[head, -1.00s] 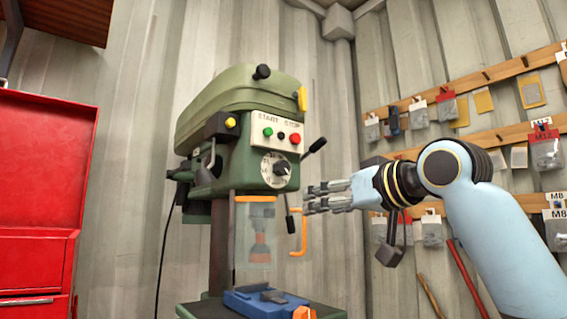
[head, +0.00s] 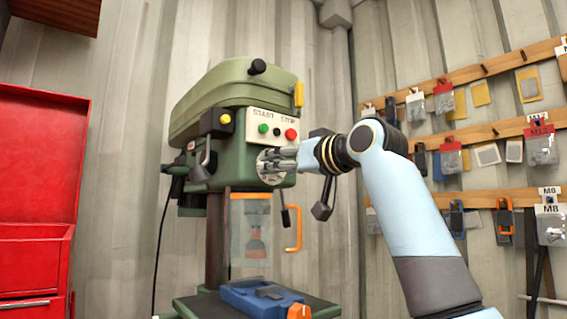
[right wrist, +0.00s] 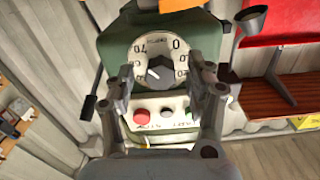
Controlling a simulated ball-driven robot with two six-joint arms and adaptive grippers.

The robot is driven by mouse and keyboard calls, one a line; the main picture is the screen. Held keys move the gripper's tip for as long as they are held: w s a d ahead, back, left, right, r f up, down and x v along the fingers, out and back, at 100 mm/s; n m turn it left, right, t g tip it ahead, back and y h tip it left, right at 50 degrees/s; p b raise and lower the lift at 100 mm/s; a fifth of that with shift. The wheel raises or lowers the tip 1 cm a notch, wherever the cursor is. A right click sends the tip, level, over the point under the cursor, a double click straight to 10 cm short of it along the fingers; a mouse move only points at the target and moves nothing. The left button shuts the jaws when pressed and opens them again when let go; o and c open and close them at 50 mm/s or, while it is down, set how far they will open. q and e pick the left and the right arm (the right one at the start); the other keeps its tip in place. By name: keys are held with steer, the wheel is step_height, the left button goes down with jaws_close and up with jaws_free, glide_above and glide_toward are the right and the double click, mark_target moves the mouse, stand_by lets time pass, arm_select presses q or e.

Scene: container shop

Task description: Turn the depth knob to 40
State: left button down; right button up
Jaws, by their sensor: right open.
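The green drill press (head: 225,110) stands in the middle of the head view. Its depth knob (right wrist: 160,75) is dark with a pale pointer mark, in the centre of a white numbered dial (right wrist: 158,47) seen upside down in the right wrist view. I cannot read its setting exactly. In the head view the dial (head: 264,170) is mostly hidden by my right gripper (head: 276,160). The right gripper (right wrist: 160,71) is open, with one finger on each side of the knob; contact cannot be told. My left gripper is not in view.
A green start button (head: 263,128) and red stop button (head: 291,134) sit just above the dial. An orange-handled clear guard (head: 251,230) hangs below, over a blue vise (head: 262,297). A red tool chest (head: 40,170) stands at the left.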

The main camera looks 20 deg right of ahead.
jaws_close()
stand_by(0.4)
steer(key=shift+n, duration=0.4)
steer(key=shift+d+r+n+b, duration=0.1)
steer(key=shift+n+b, duration=0.9)
steer(key=shift+n, duration=10.4)
jaws_free()
